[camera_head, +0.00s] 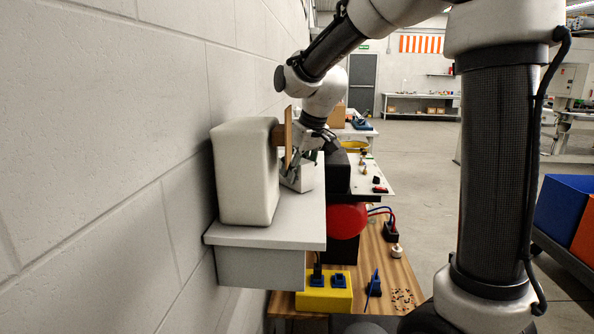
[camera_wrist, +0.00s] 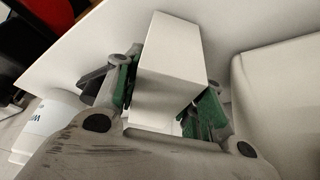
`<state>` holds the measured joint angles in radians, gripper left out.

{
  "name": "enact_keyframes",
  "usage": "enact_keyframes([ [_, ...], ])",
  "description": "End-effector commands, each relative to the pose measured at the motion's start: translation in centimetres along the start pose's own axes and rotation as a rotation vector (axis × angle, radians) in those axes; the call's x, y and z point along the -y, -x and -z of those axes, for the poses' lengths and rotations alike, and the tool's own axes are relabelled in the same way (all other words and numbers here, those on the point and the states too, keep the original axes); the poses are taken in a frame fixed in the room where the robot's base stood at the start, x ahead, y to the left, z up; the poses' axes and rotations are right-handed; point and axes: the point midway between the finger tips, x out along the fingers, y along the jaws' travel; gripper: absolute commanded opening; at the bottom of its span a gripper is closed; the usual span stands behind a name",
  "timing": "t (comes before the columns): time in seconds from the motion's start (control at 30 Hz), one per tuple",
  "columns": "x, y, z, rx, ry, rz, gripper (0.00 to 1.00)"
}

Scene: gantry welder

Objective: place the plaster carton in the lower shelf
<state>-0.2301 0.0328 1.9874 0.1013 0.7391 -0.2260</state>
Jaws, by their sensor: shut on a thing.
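The plaster carton, a plain white box (camera_wrist: 172,62), is between the green finger pads of my gripper (camera_wrist: 168,98) in the wrist view. My gripper is shut on it, with pads on two opposite sides. In the head view the white carton (camera_head: 308,178) shows low over a pale grey shelf (camera_head: 290,232) against the wall, with my gripper (camera_head: 305,165) around it. I cannot tell whether its underside touches the shelf. My fingers hide part of it.
A big white rounded block (camera_head: 246,172) stands on the shelf close by; it also shows in the wrist view (camera_wrist: 285,100). A thin brown board (camera_head: 288,136) stands beside it. Below is a wooden bench (camera_head: 400,268) with a yellow block (camera_head: 325,294). Open floor lies right.

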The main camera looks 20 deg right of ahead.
Motion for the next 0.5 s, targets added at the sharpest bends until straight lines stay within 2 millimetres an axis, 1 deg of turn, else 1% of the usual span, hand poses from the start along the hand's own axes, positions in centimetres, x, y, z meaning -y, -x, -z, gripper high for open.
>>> enact_keyframes([
  [0.37, -0.01, -0.50, -0.21, -0.001, 0.000, 0.000, 0.16],
  [0.4, -0.01, -0.45, -0.18, -0.002, 0.000, 0.000, 0.47],
  [0.47, -0.01, -0.44, -0.17, -0.001, 0.000, 0.000, 0.58],
  [0.5, -0.01, -0.44, -0.17, -0.001, 0.000, 0.000, 0.61],
])
